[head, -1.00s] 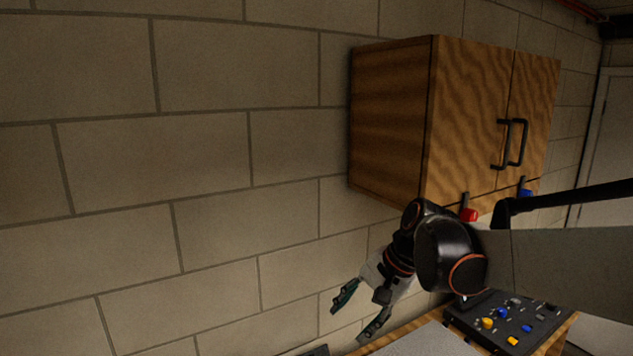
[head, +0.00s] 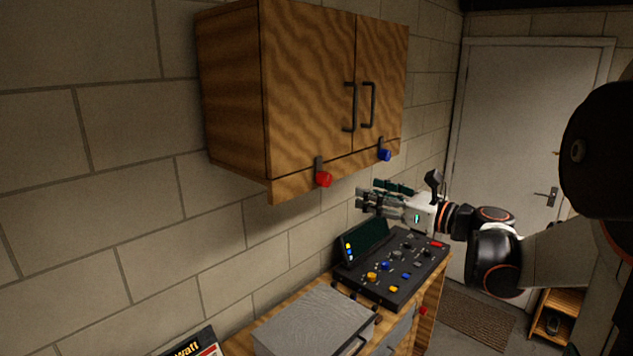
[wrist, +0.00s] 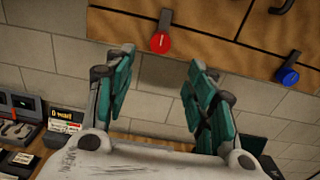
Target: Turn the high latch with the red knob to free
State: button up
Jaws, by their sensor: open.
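The red knob (head: 323,179) sits at the lower end of a dark latch bar (head: 319,163) on the bottom edge of the wooden cabinet (head: 310,90). The bar points straight down across the lower edge of the left door. My gripper (head: 364,196) is open and empty, to the right of the red knob and slightly lower in the head view. In the wrist view, the red knob (wrist: 160,43) is above and between my spread fingers (wrist: 158,85), apart from them. Nothing of the latch is hidden by the gripper.
A blue knob (head: 385,155) on a second latch hangs under the right door. A control panel (head: 400,265) with coloured knobs and a grey box (head: 315,320) stand on the counter below. A white door (head: 525,120) is at the back right. The wall below the cabinet is clear.

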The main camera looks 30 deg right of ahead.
aim_at(328, 179)
jog(key=p+x, duration=0.1)
jog(key=x, duration=1.2)
jog(key=shift+w+p, duration=0.35)
jog(key=c, duration=1.1)
